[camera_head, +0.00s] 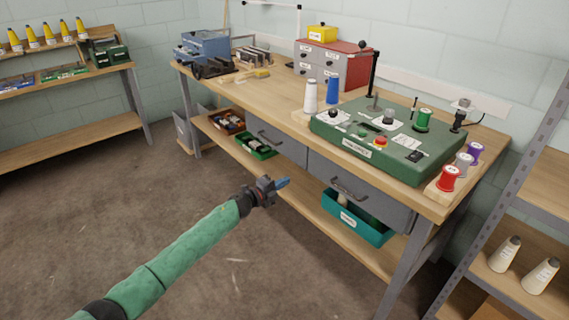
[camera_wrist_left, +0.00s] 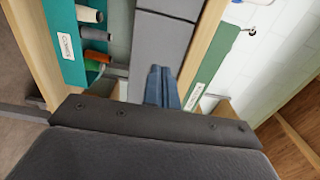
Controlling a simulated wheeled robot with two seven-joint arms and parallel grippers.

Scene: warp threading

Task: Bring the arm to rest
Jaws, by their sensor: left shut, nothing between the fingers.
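My left gripper (camera_head: 283,183) is shut and empty in the head view. Its arm comes in from the lower left in a green sleeve, and the blue fingertips point toward the workbench (camera_head: 283,97), in front of its drawers. In the left wrist view the closed blue fingers (camera_wrist_left: 161,88) stand before the grey drawer fronts (camera_wrist_left: 165,30). A green threading box (camera_head: 340,151) with knobs and a red button sits on the bench top. My right gripper is in neither view.
A teal bin (camera_head: 345,222) of spools stands on the lower shelf, with a green tray (camera_head: 258,147) to its left. Red (camera_head: 449,179) and purple (camera_head: 475,152) spools stand at the bench's right end. A rack (camera_head: 490,200) stands at right. Open floor (camera_head: 90,200) lies at left.

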